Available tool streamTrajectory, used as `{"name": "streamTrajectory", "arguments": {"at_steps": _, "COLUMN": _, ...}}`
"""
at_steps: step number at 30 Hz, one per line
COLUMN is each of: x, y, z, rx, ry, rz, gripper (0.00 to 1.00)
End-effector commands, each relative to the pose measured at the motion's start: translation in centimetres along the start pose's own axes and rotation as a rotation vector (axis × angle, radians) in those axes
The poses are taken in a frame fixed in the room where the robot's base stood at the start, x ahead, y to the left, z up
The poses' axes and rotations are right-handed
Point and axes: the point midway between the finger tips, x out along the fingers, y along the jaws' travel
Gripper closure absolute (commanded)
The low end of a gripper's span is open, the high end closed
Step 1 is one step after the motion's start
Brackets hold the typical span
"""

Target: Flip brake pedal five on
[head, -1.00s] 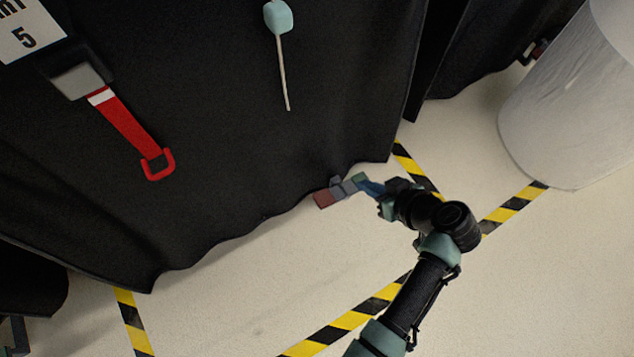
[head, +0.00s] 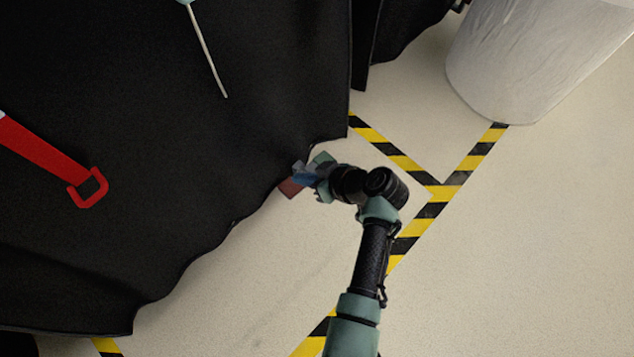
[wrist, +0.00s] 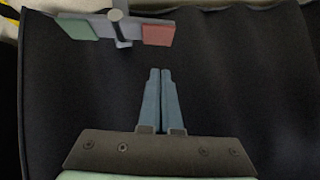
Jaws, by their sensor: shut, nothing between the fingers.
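The brake pedal is a grey bar with a red end (head: 291,187) and a green end (head: 323,158), low at the hem of the black-covered cart. In the wrist view its green pad (wrist: 77,26) is at the left, its red pad (wrist: 158,35) at the right, with a grey pivot between them. My gripper (head: 304,178) overlaps the pedal's middle in the head view. In the wrist view my gripper (wrist: 160,72) is shut and empty, its blue fingertips below the red end with a gap in the picture. I cannot tell the pedal's tilt.
The black cart cover (head: 180,150) hangs beside the arm, with a red strap (head: 40,150) and a pale cord (head: 208,50). Yellow-black tape (head: 400,160) marks the floor. A white cylinder (head: 530,55) stands at upper right. Floor (head: 500,260) at right is clear.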

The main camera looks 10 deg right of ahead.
Motion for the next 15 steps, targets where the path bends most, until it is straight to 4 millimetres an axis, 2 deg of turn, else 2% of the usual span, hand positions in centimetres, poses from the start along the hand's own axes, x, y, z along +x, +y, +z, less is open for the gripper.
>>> {"name": "streamTrajectory", "arguments": {"at_steps": 1, "x": 1.6, "y": 0.1, "z": 0.4, "rx": -0.002, "ry": -0.001, "rz": -0.003, "gripper": 1.0}}
{"name": "streamTrajectory", "arguments": {"at_steps": 3, "x": 3.0, "y": 0.1, "z": 0.4, "rx": -0.003, "ry": 0.0, "rz": -0.002, "gripper": 1.0}}
{"name": "streamTrajectory", "arguments": {"at_steps": 9, "x": 4.4, "y": 0.1, "z": 2.3, "rx": 0.0, "ry": -0.001, "rz": 0.001, "gripper": 1.0}}
{"name": "streamTrajectory", "arguments": {"at_steps": 15, "x": 5.0, "y": 0.0, "z": 2.9, "rx": 0.0, "ry": -0.001, "rz": 0.001, "gripper": 1.0}}
